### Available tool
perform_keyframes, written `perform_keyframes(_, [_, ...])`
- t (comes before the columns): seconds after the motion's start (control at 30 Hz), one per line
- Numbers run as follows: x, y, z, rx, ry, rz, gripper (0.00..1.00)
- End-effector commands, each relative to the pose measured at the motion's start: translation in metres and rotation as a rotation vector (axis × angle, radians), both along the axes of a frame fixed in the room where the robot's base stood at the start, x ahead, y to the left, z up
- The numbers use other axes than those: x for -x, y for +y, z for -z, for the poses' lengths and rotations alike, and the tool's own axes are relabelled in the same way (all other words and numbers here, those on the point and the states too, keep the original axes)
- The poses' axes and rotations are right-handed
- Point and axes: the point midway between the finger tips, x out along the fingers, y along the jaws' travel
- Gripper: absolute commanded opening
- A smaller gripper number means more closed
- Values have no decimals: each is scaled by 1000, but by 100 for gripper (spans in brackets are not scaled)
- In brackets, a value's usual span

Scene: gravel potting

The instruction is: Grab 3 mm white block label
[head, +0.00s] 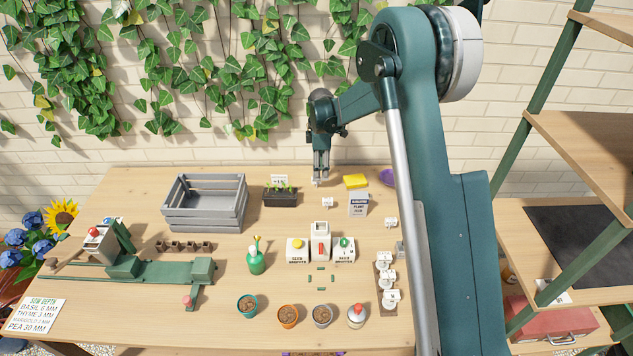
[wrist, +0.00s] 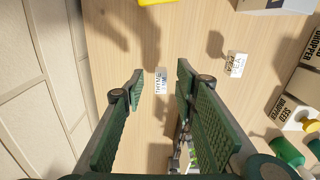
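A small white block label (wrist: 160,82) stands on the table between and beyond my fingertips in the wrist view; its text seems to read THYME, and the smaller line below is hard to read. My gripper (wrist: 160,80) is open and points down, with a green pad on each side of the label and a gap on both sides. In the head view my gripper (head: 318,178) is at the back of the table, with a bit of white at its tips. A sow depth sign (head: 34,315) at the front left lists thyme as 3 mm.
Another white label (wrist: 237,65), reading PEA, stands to the right in the wrist view. Near my gripper are a dark planter (head: 280,199), a yellow sponge-like block (head: 355,181) and a grey box (head: 359,206). A grey crate (head: 205,218) is farther left.

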Motion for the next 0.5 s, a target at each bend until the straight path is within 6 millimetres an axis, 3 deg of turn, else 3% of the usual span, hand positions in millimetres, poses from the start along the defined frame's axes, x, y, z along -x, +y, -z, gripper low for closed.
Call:
perform_keyframes(0.27, [0, 0, 6, 0, 0, 0, 29])
perform_keyframes(0.5, [1, 2, 31, 0, 0, 0, 29])
